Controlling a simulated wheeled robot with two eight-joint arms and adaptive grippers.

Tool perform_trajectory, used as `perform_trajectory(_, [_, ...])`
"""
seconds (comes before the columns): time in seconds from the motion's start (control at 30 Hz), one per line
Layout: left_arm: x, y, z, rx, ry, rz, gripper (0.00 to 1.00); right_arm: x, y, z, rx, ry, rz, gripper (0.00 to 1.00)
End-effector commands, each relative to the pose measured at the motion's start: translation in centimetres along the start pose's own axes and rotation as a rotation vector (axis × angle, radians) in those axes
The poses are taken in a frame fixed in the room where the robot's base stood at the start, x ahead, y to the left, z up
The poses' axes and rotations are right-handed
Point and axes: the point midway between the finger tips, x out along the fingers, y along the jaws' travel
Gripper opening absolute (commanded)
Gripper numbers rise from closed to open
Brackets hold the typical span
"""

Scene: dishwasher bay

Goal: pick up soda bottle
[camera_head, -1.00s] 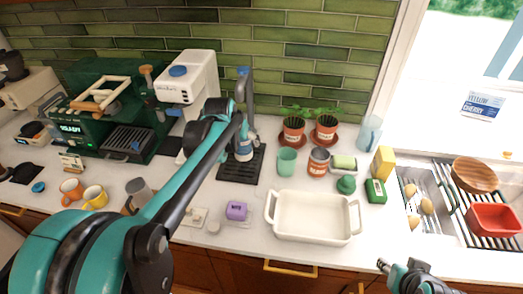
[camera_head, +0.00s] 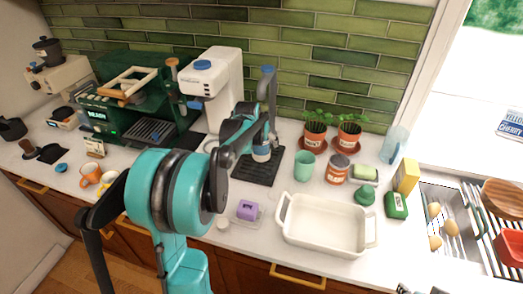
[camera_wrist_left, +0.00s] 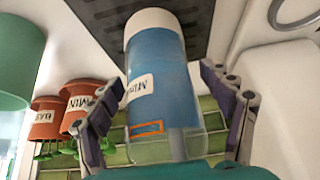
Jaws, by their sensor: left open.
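A blue bottle (camera_wrist_left: 158,85) with a white end and a partly readable label fills the middle of the left wrist view. It appears to be the soda bottle. In the head view the bottle (camera_head: 261,152) stands on a black slatted mat (camera_head: 243,168), partly hidden by my arm. My left gripper (camera_wrist_left: 160,80) is open, with a finger on either side of the bottle. A gap shows at the right finger; contact at the left finger is unclear. In the head view my left arm hides most of this gripper. Only slivers of my right gripper (camera_head: 420,291) show at the bottom edge.
A green cup (camera_head: 304,165), herb pots (camera_head: 315,137) and a brown-red jar (camera_head: 337,169) stand right of the mat. A white baking dish (camera_head: 325,226) is in front. A white machine (camera_head: 216,85) stands left behind. A sink with a rack (camera_head: 480,225) is at right.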

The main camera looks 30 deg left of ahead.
Motion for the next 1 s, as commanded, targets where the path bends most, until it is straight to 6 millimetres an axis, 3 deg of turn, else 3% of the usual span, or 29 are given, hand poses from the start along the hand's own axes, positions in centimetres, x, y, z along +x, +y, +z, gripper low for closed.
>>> perform_trajectory(0.13, [-0.1,0.0,0.0,0.000,0.000,0.000,0.80,-0.1,0.0,-0.1,0.000,0.000,0.000,0.40])
perform_trajectory(0.3, [-0.1,0.0,0.0,0.000,0.000,0.000,0.35,-0.1,0.0,-0.1,0.000,0.000,0.000,0.40])
perform_trajectory(0.4, [-0.1,0.0,0.0,0.000,0.000,0.000,0.14,-0.1,0.0,-0.1,0.000,0.000,0.000,0.40])
perform_trajectory(0.77, [-0.6,0.0,-0.3,0.000,0.000,0.000,0.14,-0.3,0.0,-0.3,0.000,0.000,0.000,0.40])
perform_trajectory(1.0, [-3.1,0.0,-1.9,0.000,0.000,0.000,0.14,-1.6,0.0,-1.2,0.000,0.000,0.000,0.40])
